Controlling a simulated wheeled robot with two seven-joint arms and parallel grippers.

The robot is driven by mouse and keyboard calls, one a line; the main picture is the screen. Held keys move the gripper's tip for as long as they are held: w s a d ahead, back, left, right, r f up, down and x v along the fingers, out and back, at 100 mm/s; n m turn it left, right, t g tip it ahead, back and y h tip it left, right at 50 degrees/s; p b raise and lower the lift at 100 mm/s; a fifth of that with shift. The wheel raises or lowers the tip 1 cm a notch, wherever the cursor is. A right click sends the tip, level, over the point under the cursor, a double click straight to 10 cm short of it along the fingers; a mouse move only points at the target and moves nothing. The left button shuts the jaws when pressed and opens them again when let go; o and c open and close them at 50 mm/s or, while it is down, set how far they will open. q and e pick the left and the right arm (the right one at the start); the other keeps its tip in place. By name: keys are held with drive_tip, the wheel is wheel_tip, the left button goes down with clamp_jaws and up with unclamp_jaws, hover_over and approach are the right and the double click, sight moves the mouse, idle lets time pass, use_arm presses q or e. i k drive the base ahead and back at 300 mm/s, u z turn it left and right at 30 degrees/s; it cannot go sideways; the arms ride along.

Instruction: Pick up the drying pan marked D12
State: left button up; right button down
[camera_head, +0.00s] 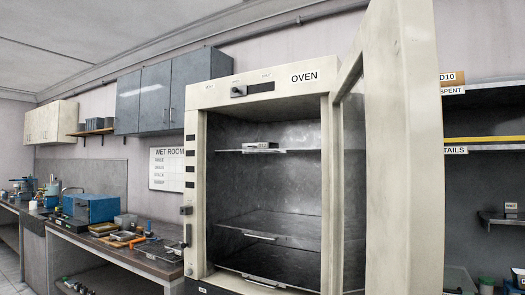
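The oven (290,77) stands in the middle of the head view with its door (405,150) swung open to the right. A small, shallow, pale metal pan (260,146) rests on the oven's upper shelf (305,151). I cannot read any mark on it, so I cannot tell whether it is the D12 pan. The shelves below look empty. Neither of my grippers is in view.
A bench (150,263) with a blue box (92,207) and several tools runs along the left. Right of the door is shelving with a "TAILS" label (455,150) and a dark tray (497,217). The open door blocks part of the right side.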

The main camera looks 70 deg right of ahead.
sight(254, 145)
drive_tip(key=z, duration=1)
drive_tip(key=i, duration=1.15)
drive_tip(key=z, duration=1.05)
